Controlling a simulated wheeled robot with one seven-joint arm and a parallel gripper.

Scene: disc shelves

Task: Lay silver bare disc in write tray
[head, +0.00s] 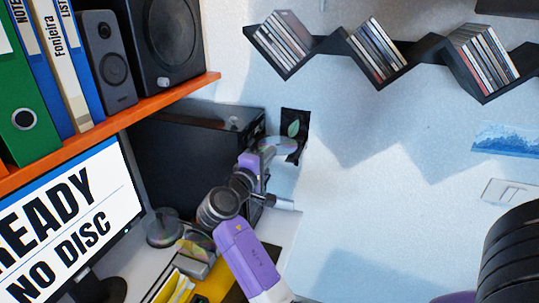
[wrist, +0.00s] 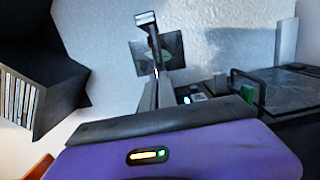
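A pale, glassy disc-like shape (head: 281,147) shows at the far end of my gripper (head: 262,158) in the head view, near the wall. It may be the silver disc, but its surface is too small to confirm. In the wrist view, a thin grey stalk with a pale block at its top (wrist: 147,18) rises beyond my purple gripper body. I cannot make out two separate fingertips or whether they grip anything. I cannot clearly identify the write tray; the black computer case (head: 185,150) stands behind my arm.
The monitor (head: 68,220) reads READY, NO DISC. A black square with a green leaf (head: 295,122) is at the wall just behind my gripper. An orange shelf (head: 120,127) with binders and speakers overhangs the left.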

